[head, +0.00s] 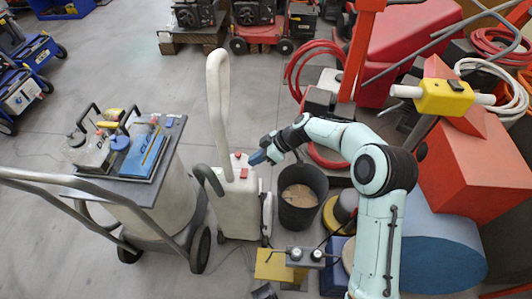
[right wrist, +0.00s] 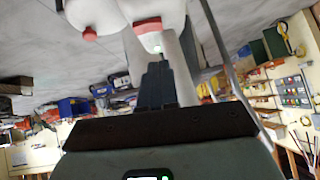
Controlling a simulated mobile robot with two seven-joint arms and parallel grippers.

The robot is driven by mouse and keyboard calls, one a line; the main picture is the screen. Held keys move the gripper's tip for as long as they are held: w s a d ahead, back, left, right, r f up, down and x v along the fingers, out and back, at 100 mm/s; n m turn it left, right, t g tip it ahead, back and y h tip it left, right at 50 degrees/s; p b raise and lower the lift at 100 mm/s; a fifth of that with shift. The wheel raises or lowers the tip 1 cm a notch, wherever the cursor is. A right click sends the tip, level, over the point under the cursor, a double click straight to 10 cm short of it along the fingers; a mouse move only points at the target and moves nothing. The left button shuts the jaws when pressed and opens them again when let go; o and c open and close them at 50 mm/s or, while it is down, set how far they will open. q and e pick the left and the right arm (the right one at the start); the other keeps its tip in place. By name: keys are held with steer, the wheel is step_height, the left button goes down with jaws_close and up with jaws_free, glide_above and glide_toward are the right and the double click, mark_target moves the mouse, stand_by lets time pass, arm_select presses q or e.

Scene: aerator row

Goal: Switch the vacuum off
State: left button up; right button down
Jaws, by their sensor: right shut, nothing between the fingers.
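The vacuum (head: 238,208) is a white upright machine with a tall white handle, standing on the floor left of centre in the head view. Two small red parts show on its top, one (head: 244,173) nearer to me. In the right wrist view, a red part (right wrist: 147,25) shows just beyond my fingertips, with a small green light beside it. My right gripper (head: 256,158) is shut and empty at the top right of the vacuum, very close to the red parts. Its dark fingers also show in the right wrist view (right wrist: 158,78). I cannot tell whether they touch. My left gripper is out of view.
A black bucket (head: 301,207) stands right of the vacuum. A cart (head: 148,180) with bottles and a blue box stands to the left. Red and orange machines (head: 470,165) crowd the right. A small control box (head: 306,257) is in front. Bare floor lies behind the vacuum.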

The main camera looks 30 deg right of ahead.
mark_target(243, 175)
steer(key=f, duration=0.1)
steer(key=a+f, duration=0.1)
steer(key=f, duration=0.2)
steer(key=shift+w+a+f, duration=0.1)
steer(key=shift+w+a, duration=0.2)
steer(key=shift+a, duration=0.05)
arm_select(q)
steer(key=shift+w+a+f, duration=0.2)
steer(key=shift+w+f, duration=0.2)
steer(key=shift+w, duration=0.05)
arm_select(e)
steer(key=shift+f, duration=0.75)
arm_select(q)
steer(key=shift+b, duration=0.3)
